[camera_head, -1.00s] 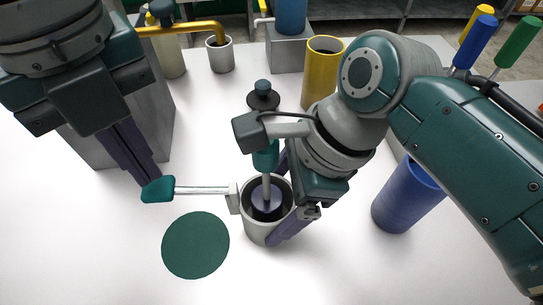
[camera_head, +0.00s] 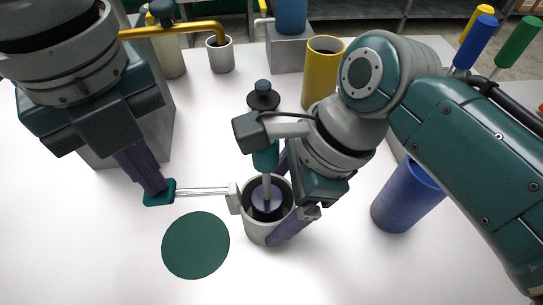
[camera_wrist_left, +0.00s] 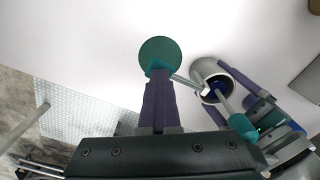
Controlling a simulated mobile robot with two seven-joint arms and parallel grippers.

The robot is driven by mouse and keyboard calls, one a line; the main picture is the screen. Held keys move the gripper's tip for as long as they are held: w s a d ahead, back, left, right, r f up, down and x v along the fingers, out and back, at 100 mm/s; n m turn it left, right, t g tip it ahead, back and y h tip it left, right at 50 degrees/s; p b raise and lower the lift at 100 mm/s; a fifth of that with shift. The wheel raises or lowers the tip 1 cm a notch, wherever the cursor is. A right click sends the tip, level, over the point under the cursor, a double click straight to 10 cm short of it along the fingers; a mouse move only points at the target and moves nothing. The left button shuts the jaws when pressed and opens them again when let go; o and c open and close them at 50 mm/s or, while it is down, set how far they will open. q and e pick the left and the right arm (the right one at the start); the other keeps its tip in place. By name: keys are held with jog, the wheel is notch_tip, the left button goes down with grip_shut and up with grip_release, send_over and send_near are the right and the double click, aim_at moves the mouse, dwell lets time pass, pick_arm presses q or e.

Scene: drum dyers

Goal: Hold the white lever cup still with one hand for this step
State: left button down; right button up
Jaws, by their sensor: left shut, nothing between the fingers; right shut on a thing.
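The white lever cup (camera_head: 257,228) stands upright on the white table, and it also shows in the left wrist view (camera_wrist_left: 205,70). Its metal lever (camera_head: 203,191) sticks out left to a teal end knob (camera_head: 160,198). A rod with a teal handle (camera_head: 265,160) and a dark disc stands inside the cup. My right gripper (camera_head: 268,205) is shut on the cup, its purple fingers around the wall. My left gripper (camera_head: 153,186) is shut and empty, its fingertips at the teal knob; I cannot tell whether they touch. The left wrist view shows the closed fingers (camera_wrist_left: 158,85) too.
A flat green disc (camera_head: 196,245) lies in front of the lever. A blue cup (camera_head: 407,197) stands at the right, a yellow cup (camera_head: 321,75) behind. A small black piece with a knob (camera_head: 262,97) stands behind the white cup. The front left of the table is clear.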

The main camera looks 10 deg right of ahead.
pick_arm(q)
jog(key=shift+f, duration=1.4)
dwell(1.0)
notch_tip(320, 180, up, 10)
dwell(1.0)
pick_arm(e)
jog(key=o, duration=1.5)
